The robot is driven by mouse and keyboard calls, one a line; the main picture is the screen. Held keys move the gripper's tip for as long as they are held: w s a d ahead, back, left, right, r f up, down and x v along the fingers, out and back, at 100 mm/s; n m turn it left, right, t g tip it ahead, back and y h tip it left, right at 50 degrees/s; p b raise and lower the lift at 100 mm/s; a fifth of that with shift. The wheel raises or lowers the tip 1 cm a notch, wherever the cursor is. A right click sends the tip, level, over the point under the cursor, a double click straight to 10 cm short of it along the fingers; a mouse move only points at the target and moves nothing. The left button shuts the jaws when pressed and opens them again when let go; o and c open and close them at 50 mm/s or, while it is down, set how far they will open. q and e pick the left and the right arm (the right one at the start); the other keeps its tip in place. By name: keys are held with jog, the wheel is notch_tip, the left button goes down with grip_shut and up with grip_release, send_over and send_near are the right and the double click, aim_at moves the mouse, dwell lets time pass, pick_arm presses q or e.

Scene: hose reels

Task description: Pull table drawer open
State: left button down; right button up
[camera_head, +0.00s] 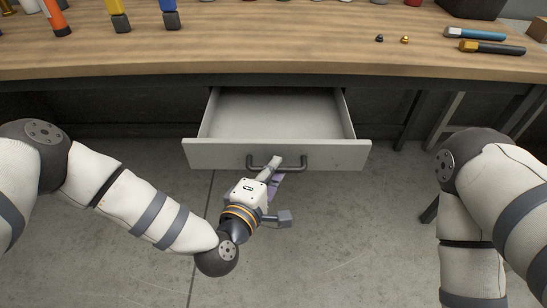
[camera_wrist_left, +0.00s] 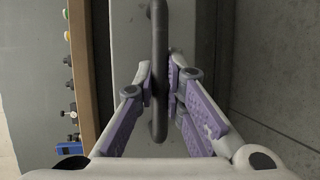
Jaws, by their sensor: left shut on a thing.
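The table drawer (camera_head: 230,157) is light grey and stands open below the wooden table (camera_head: 280,55). Its inside is visible and looks empty. A dark bar handle (camera_head: 297,161) runs across the middle of its front. My left gripper (camera_head: 276,166) is at the handle, shut on it near its middle. In the left wrist view, the purple-padded fingers of my left gripper (camera_wrist_left: 161,85) stand on either side of the handle (camera_wrist_left: 159,30). My right arm shows at the right of the head view, but its gripper is out of view.
Two handled tools lie at the right, one blue (camera_head: 475,34) and one orange and black (camera_head: 492,47). Two small fittings (camera_head: 404,40) lie beside them. A grey table leg stands at the right. The concrete floor (camera_head: 330,240) in front is clear.

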pick_arm(q)
jog(key=shift+s+p, duration=0.3)
jog(key=shift+s, duration=1.4)
pick_arm(e)
jog(key=shift+w+r, duration=0.5)
pick_arm(q)
jog(key=c, duration=1.7)
grip_release()
jog(key=shift+o, duration=0.2)
jog(key=v, duration=1.2)
jog(key=shift+r, duration=0.1)
